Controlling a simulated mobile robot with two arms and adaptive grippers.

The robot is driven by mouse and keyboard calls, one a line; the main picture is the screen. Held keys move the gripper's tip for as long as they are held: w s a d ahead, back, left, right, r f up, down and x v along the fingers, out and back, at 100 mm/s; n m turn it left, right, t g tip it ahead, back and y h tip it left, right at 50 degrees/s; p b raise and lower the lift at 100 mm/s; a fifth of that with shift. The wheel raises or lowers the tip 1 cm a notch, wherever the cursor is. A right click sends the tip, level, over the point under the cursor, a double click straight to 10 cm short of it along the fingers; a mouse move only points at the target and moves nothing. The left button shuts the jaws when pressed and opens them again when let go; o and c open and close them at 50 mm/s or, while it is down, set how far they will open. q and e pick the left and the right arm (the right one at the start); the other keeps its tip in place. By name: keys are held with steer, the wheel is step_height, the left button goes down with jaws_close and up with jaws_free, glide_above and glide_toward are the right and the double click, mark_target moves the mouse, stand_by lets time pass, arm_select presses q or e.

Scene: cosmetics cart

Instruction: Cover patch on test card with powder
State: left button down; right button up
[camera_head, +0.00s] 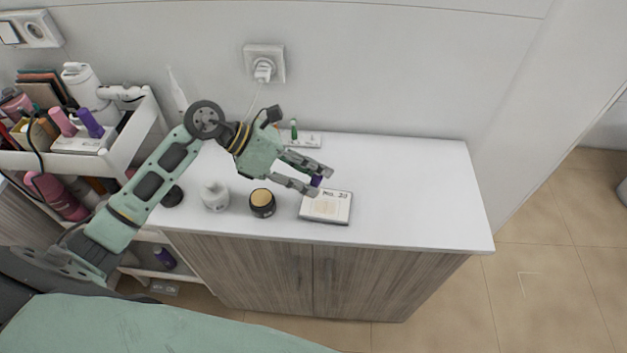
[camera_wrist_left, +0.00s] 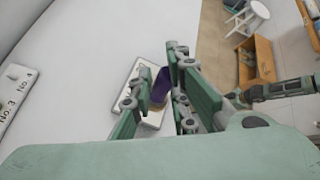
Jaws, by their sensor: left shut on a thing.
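The test card (camera_head: 340,207) lies flat on the white cabinet top, with printed lettering along its far edge. My left gripper (camera_head: 316,180) is above the card's far edge, shut on a purple-handled applicator (camera_head: 316,181). In the left wrist view the purple applicator (camera_wrist_left: 163,84) stands between the fingers, with a tan lower end over the card (camera_wrist_left: 137,71). Whether it touches the card is hidden, and the patch is not clear. The open powder jar (camera_head: 262,198), black with tan powder, stands left of the card. My right arm seems to show at the right of the wrist view; its jaws are unclear.
A white bottle (camera_head: 214,195) and a dark round lid (camera_head: 173,196) stand left of the jar. A white holder (camera_head: 307,140) with a green item is at the back wall. A crowded cart (camera_head: 137,120) stands at left. The cabinet top is clear to the right.

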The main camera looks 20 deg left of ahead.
mark_target(310, 181)
arm_select(q)
steer(key=shift+a+r+p, duration=0.15)
steer(key=shift+r+p, duration=0.05)
steer(key=shift+r, duration=0.45)
steer(key=shift+a+r+p, duration=0.15)
steer(key=shift+r+p, duration=0.05)
steer(key=shift+r, duration=0.4)
steer(key=shift+d+r, duration=0.25)
steer(key=shift+r, duration=0.15)
arm_select(e)
steer(key=shift+s+d+r, duration=0.4)
steer(key=shift+s+r, duration=0.05)
steer(key=shift+r, duration=0.25)
arm_select(q)
steer(key=shift+a, duration=0.1)
arm_select(e)
steer(key=shift+a, duration=0.1)
steer(key=shift+a, duration=0.4)
steer(key=shift+d, duration=0.1)
steer(key=shift+d+f, duration=0.1)
